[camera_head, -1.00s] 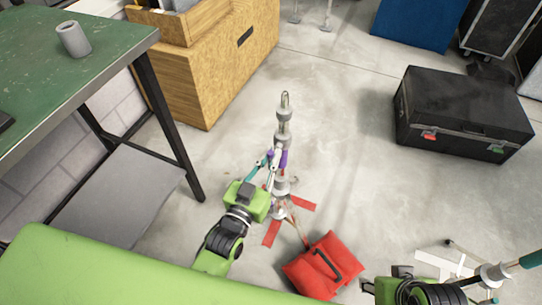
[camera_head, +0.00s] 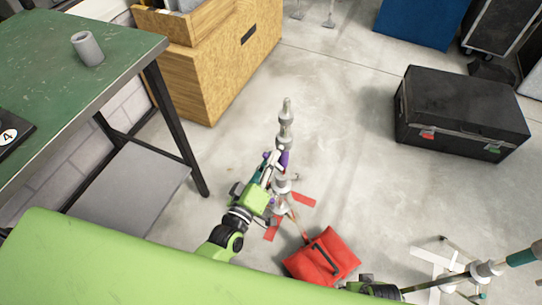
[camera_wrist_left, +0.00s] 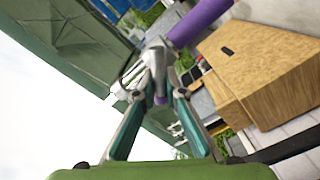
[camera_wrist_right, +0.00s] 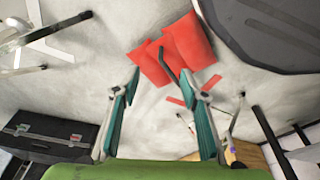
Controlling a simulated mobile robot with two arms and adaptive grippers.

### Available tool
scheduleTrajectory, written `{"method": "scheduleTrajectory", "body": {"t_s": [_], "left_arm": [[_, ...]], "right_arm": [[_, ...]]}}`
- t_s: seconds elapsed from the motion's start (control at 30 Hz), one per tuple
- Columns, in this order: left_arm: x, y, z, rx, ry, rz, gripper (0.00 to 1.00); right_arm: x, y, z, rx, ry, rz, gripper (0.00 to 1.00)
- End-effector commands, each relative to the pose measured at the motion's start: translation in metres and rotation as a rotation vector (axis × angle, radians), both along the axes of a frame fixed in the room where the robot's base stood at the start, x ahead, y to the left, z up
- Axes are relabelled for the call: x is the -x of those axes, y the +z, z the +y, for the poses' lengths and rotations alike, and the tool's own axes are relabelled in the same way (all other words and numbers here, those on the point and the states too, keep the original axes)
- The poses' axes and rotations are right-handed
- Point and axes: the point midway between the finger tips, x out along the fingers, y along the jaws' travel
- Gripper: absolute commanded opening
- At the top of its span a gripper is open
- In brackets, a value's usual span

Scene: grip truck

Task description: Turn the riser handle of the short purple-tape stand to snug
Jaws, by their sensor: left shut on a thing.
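The purple-tape stand (camera_head: 285,118) stands upright on the floor in the middle of the head view, with a purple band (camera_head: 284,160) partway up. In the left wrist view its purple tube (camera_wrist_left: 198,22) runs across the top. My left gripper (camera_head: 269,163) is beside the stand at band height. It is shut on the riser handle (camera_wrist_left: 157,58), whose grip is mostly hidden between the fingers. My right gripper is open and empty in the right wrist view (camera_wrist_right: 163,75), its fingers apart above the floor. Its fingertips are not clear in the head view.
A green-topped table (camera_head: 110,62) is at left, a wooden cabinet (camera_head: 215,70) behind. A black case (camera_head: 462,108) is at right. A green-banded stand (camera_head: 522,257) is at lower right.

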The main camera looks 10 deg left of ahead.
Motion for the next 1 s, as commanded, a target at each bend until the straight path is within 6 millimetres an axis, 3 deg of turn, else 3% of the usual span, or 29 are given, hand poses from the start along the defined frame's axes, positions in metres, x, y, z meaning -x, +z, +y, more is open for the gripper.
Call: {"method": "scheduleTrajectory", "body": {"t_s": [0.23,0.5,1.0], "left_arm": [[0.000,-0.003,0.002,0.227,-0.001,0.045,0.00],[0.000,-0.005,0.002,0.448,-0.001,0.088,0.00],[0.000,-0.007,0.002,0.656,-0.001,0.128,0.00]], "right_arm": [[0.003,-0.007,0.000,0.000,0.001,0.003,0.40],[0.000,-0.001,0.000,-0.001,0.000,0.001,0.40],[-0.008,0.017,0.002,-0.003,-0.002,-0.012,0.40]]}}
